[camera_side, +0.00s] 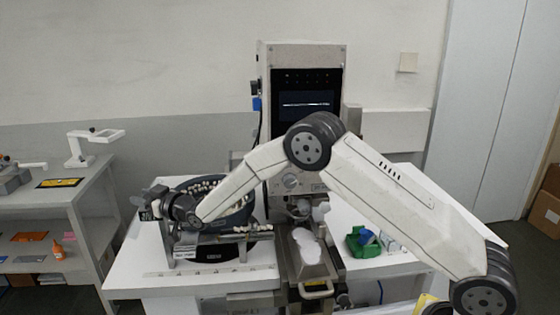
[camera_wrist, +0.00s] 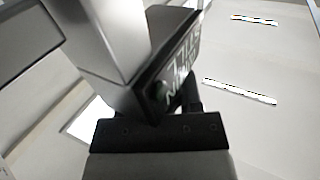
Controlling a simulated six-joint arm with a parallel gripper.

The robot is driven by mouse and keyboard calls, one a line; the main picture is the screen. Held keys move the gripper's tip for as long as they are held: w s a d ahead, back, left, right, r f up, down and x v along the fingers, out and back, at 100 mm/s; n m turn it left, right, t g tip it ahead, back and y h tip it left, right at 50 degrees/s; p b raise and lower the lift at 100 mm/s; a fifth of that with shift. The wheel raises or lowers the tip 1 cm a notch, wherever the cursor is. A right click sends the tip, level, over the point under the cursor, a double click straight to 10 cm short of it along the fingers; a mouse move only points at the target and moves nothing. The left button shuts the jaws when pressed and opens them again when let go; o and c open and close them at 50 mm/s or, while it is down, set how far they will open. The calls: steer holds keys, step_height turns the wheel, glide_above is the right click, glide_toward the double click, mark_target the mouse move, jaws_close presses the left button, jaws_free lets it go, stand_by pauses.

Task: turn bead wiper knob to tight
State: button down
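My gripper (camera_side: 158,200) is at the left end of the white table, beside a grey metal fixture (camera_side: 212,247). It is small and dark there, and its fingers cannot be made out. In the wrist view a dark plate with white markings (camera_wrist: 183,62) stands tilted close to the camera, behind a grey metal post (camera_wrist: 108,38). A small rounded part (camera_wrist: 161,91) shows at the plate's lower left; I cannot tell whether it is the bead wiper knob. A small dark label (camera_side: 145,215) shows beside my gripper. Contact with a knob cannot be seen.
A dark bowl with pale beads (camera_side: 238,215) stands right behind the fixture. A tall machine with a dark screen (camera_side: 307,104) rises at the middle. A green object (camera_side: 362,243) lies on the table's right. A side bench (camera_side: 60,190) stands at left.

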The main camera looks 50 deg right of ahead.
steer(key=shift+m+h, duration=0.6)
steer(key=shift+h, duration=0.3)
steer(key=shift+d+m+h, duration=0.25)
steer(key=shift+m+h, duration=1.05)
steer(key=shift+h, duration=0.75)
steer(key=shift+d+m+h, duration=0.2)
steer(key=shift+m+h, duration=1.1)
steer(key=shift+h, duration=0.75)
steer(key=shift+s+d+m+g+h, duration=0.2)
steer(key=shift+m+g+h, duration=1)
steer(key=shift+h, duration=0.6)
steer(key=shift+s+d+m+g+h, duration=0.1)
steer(key=shift+d+m+g+h, duration=0.1)
steer(key=shift+m+g+h, duration=1.1)
steer(key=shift+m+h, duration=0.5)
steer(key=shift+h, duration=0.4)
steer(key=shift+c, duration=1.4)
jaws_free()
steer(key=v, duration=0.7)
steer(key=shift+s+a, duration=0.2)
steer(key=shift+s, duration=0.1)
